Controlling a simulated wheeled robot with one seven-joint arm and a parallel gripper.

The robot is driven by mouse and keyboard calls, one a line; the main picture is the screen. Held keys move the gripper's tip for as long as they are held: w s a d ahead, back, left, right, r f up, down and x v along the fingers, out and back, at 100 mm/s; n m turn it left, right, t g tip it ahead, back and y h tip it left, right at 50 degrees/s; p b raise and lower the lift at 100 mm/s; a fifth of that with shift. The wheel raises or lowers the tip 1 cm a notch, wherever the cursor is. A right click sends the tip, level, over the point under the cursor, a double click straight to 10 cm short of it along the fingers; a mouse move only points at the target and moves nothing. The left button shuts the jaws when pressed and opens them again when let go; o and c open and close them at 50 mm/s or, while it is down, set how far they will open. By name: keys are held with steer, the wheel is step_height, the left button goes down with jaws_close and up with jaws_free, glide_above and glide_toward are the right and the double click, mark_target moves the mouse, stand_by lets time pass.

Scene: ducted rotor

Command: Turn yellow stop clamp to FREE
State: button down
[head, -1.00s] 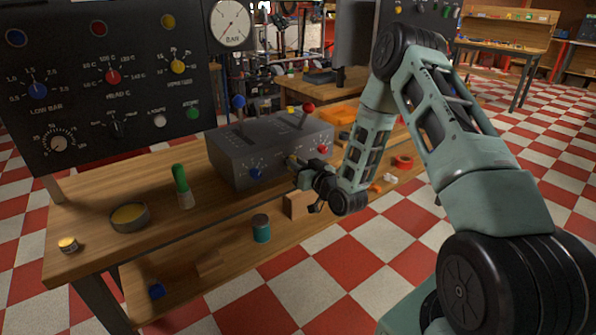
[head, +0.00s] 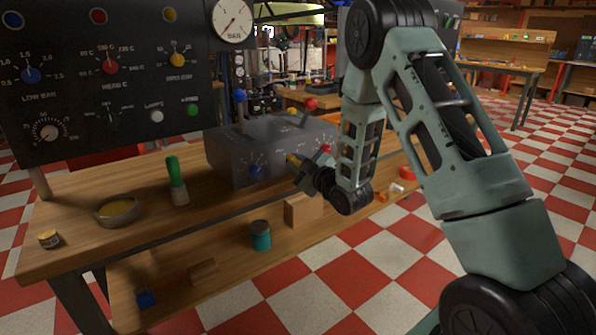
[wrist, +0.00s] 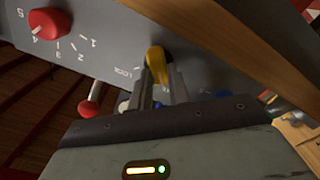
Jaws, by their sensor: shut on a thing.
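The yellow stop clamp (wrist: 156,66) is on the front face of the grey control box (head: 220,166). The clamp also shows in the head view (head: 293,160), between the blue knob and the red knob. In the wrist view, printed letters that look like LOCK stand just left of the clamp. My gripper (wrist: 162,88) is shut on the clamp, with a finger on each side of it. The fingers partly hide the clamp's lower part. No FREE label is readable.
A blue knob (head: 256,171) and a red knob (wrist: 48,23) flank the clamp on the box. Levers with red (head: 310,104) and blue (head: 239,96) balls rise from its top. A green-handled brush (head: 177,182) and a bowl (head: 118,211) stand on the bench to the left.

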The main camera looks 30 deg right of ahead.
steer(key=shift+f+n+b, duration=0.1)
steer(key=shift+n+b, duration=0.3)
steer(key=shift+n, duration=0.2)
steer(key=c, duration=1.3)
jaws_free()
steer(key=shift+s, duration=0.1)
steer(key=s+p, duration=0.4)
steer(key=s, duration=0.1)
steer(key=s+p, duration=0.4)
steer(key=s, duration=0.2)
steer(key=s+p, duration=0.4)
steer(key=s, duration=0.2)
steer(key=shift+s+d, duration=0.1)
steer(key=shift+d, duration=0.25)
